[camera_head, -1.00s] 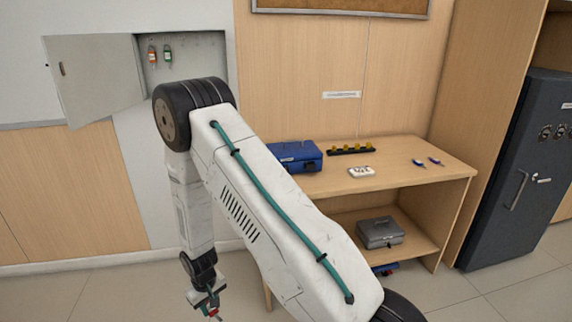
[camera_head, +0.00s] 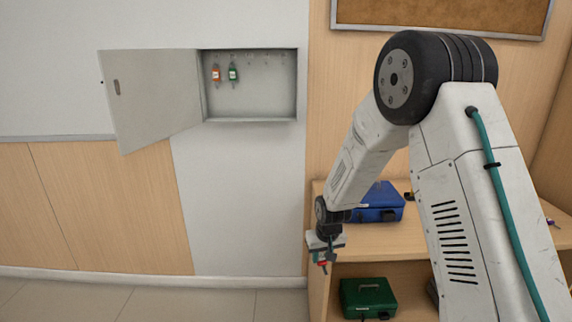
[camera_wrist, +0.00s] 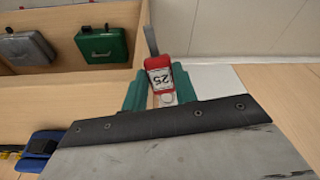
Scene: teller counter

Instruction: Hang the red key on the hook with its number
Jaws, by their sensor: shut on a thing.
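The red key (camera_wrist: 159,74) has a red tag with a white label that reads 25, seen upside down in the wrist view. My gripper (camera_wrist: 160,95) is shut on it, with green fingers on both sides of the tag. In the head view my gripper (camera_head: 322,252) hangs low, left of the counter's front, with the red key (camera_head: 322,264) below it. The open key cabinet (camera_head: 250,118) is on the wall at upper left, with rows of small hooks inside. An orange key (camera_head: 215,74) and a green key (camera_head: 233,72) hang there. Hook numbers are too small to read.
The cabinet door (camera_head: 150,98) stands open to the left. A blue cash box (camera_head: 378,203) is on the counter (camera_head: 395,240), and a green cash box (camera_head: 367,298) is on the shelf below. The wall and floor left of my gripper are clear.

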